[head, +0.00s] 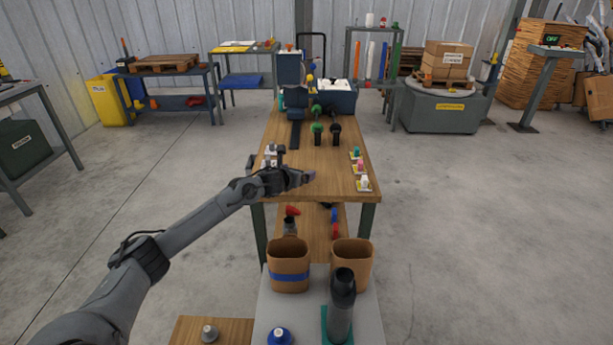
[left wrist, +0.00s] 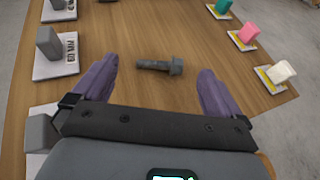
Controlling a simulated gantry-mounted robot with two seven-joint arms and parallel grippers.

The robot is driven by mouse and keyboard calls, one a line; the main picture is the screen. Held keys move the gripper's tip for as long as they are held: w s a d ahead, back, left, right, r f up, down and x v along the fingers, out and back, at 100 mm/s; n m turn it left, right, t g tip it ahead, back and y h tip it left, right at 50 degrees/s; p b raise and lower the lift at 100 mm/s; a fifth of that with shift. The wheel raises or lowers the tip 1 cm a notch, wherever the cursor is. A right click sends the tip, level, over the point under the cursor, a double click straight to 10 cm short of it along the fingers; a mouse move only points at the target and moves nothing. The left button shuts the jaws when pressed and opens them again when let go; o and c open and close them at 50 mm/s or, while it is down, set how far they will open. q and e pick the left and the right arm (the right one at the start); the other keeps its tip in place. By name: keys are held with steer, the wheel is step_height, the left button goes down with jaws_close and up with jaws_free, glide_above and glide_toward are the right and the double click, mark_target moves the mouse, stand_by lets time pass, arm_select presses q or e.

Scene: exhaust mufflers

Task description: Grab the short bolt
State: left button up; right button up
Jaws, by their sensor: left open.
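A short grey bolt (left wrist: 160,65) with a hex flange head lies on the wooden table (left wrist: 165,25) in the left wrist view, its head to the right. My left gripper (left wrist: 155,80) is open, its two purple fingers apart on either side of the bolt and not touching it. In the head view my left gripper (head: 308,175) hangs over the near part of the table, and the bolt cannot be made out there. My right gripper is not in view.
White labelled plates with grey blocks (left wrist: 50,46) stand left of the bolt. Tags with teal, pink (left wrist: 246,34) and white (left wrist: 281,71) pieces line the right edge. Two brown bins (head: 288,268) stand nearer. The table around the bolt is clear.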

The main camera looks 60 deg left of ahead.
arm_select(q)
steer(key=b+x, duration=0.2)
steer(key=x, duration=0.1)
steer(key=shift+d+f, duration=0.2)
steer(key=shift+f, duration=0.05)
steer(key=shift+w+a+f+b, duration=0.2)
steer(key=shift+w+a+b, duration=0.15)
steer(key=shift+w, duration=0.25)
steer(key=c, duration=1.2)
steer(key=shift+o, duration=0.2)
